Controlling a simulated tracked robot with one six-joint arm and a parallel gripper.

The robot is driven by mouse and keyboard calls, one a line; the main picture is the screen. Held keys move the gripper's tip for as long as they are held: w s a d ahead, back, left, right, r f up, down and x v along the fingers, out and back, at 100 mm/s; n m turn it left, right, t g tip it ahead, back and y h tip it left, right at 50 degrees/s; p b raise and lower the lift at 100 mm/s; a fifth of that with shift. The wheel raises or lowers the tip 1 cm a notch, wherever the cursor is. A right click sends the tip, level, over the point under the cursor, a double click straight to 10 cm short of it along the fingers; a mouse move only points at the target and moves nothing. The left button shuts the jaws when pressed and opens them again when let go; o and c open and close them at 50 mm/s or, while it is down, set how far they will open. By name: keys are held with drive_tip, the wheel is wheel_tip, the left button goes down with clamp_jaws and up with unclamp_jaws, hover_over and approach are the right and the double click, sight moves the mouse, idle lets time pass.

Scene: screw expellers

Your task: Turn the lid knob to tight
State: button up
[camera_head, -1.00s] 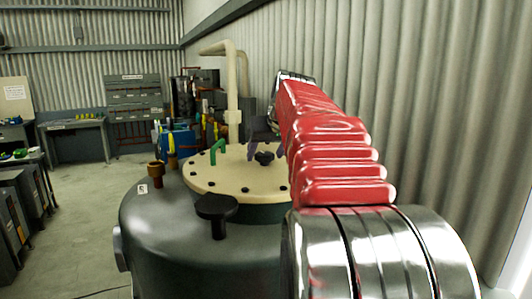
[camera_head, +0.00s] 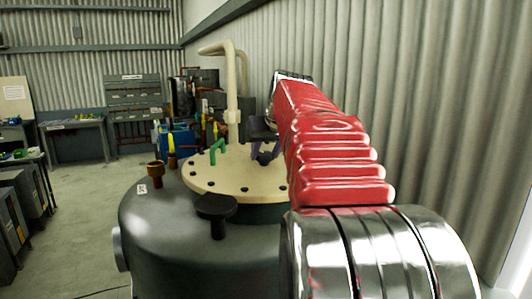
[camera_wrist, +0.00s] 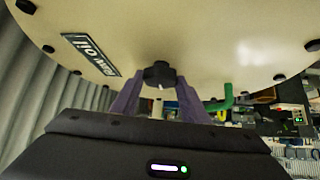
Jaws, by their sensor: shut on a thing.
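The lid knob (camera_head: 265,157) is small, black and lobed, on the cream round lid (camera_head: 212,182) of a dark grey tank. In the wrist view the knob (camera_wrist: 159,72) is near the middle, with a small pale mark on its near side. My gripper (camera_head: 264,153) reaches down over the lid, and its purple fingers stand on either side of the knob. In the wrist view my gripper (camera_wrist: 160,80) is shut on the knob, the dark palm in the foreground. No tight mark can be read.
A black T-shaped knob (camera_head: 217,208) stands up from the tank at the front. A cream pipe (camera_head: 232,85) rises behind. A dark "oil" label (camera_wrist: 91,54) is on the lid. The corrugated wall (camera_head: 440,120) is close on the right.

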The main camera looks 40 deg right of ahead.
drive_tip(key=shift+a+m+h, duration=0.1)
drive_tip(key=shift+m+h, duration=0.3)
drive_tip(key=shift+m, duration=0.2)
drive_tip(key=o, duration=1.1)
drive_tip(key=shift+r, duration=0.1)
drive_tip(key=v, duration=1.3)
drive_tip(key=shift+a+r, duration=0.2)
drive_tip(key=shift+r, duration=0.15)
